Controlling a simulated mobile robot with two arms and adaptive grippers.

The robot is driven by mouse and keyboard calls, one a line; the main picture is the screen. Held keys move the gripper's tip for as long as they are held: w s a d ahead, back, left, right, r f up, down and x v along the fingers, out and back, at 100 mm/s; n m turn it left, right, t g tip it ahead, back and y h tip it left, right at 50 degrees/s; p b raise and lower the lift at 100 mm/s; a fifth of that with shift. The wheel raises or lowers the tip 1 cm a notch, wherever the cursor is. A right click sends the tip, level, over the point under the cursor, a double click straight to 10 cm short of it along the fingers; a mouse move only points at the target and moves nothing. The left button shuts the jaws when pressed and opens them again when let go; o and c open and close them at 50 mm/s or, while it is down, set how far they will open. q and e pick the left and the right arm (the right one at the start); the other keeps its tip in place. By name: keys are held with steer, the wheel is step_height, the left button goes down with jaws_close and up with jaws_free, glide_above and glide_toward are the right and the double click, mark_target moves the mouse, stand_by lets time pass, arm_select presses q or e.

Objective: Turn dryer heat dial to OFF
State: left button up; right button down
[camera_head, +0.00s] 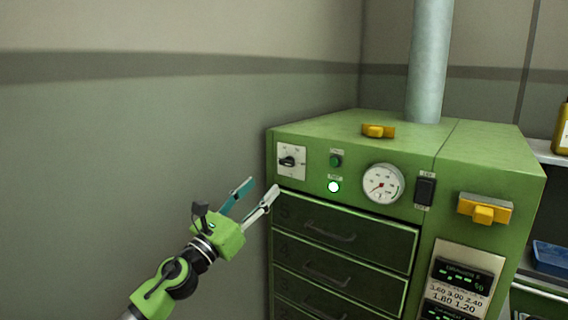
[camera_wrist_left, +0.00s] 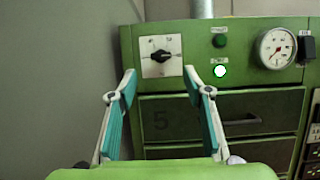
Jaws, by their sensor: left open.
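In the left wrist view the dial (camera_wrist_left: 160,56) shows ahead, with the knob's bar lying roughly level. My left gripper (camera_head: 262,190) is open and empty, below and to the left of the dial in the head view. In the wrist view its fingers (camera_wrist_left: 160,85) stand apart below the dial, not touching it. The right gripper is not in view.
Right of the dial are a green button (camera_head: 336,160), a lit lamp (camera_head: 334,187), a round gauge (camera_head: 383,184) and a black switch (camera_head: 425,191). Drawers (camera_head: 340,231) with handles lie below. A plain wall (camera_head: 130,150) stands left, with free space before it.

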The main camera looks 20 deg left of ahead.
mark_target(285, 164)
arm_select(q)
steer(key=p+x, duration=0.1)
steer(key=x, duration=0.9)
steer(key=shift+w+d+p, duration=0.2)
steer(key=shift+w+p, duration=0.15)
steer(key=shift+p, duration=0.05)
steer(key=c, duration=1.1)
